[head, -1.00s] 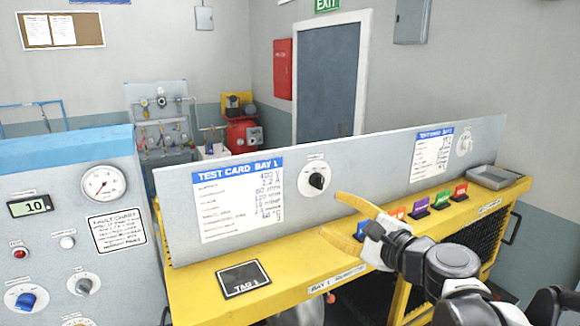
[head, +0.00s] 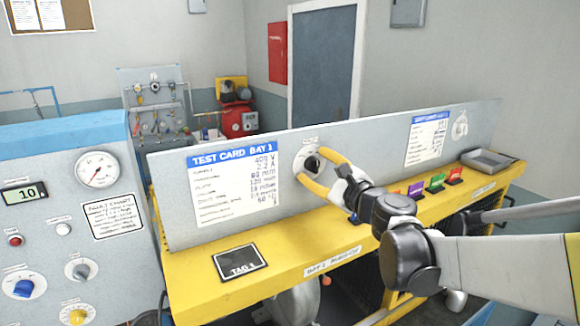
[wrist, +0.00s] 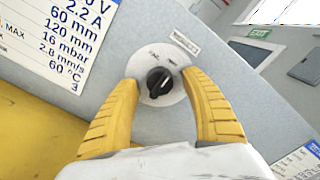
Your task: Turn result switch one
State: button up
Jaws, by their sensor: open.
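Beside the Bay 1 test card (head: 235,182) on the grey back panel is a rotary switch with a black knob (head: 312,163) on a round white plate. In the wrist view the knob (wrist: 160,82) sits upper middle, its white mark pointing up and right. My gripper (head: 312,170) is in front of this switch, its yellow fingers open on either side of the plate. In the wrist view my gripper (wrist: 160,85) is empty, and the knob lies between and slightly beyond the fingertips. I cannot tell whether they touch the panel. A second switch (head: 460,126) is farther right.
The yellow bench top (head: 290,235) lies below, with a black tag plate (head: 240,263), several coloured tags (head: 437,183) and a grey tray (head: 487,160). A grey control cabinet (head: 60,215) with a gauge stands at the left.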

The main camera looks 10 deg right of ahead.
grip_shut()
jog(key=shift+n, duration=0.3)
jog(key=n+b, duration=0.1)
jog(key=n, duration=0.3)
jog(key=shift+n, duration=2.2)
jog(key=shift+r, duration=0.1)
grip_release()
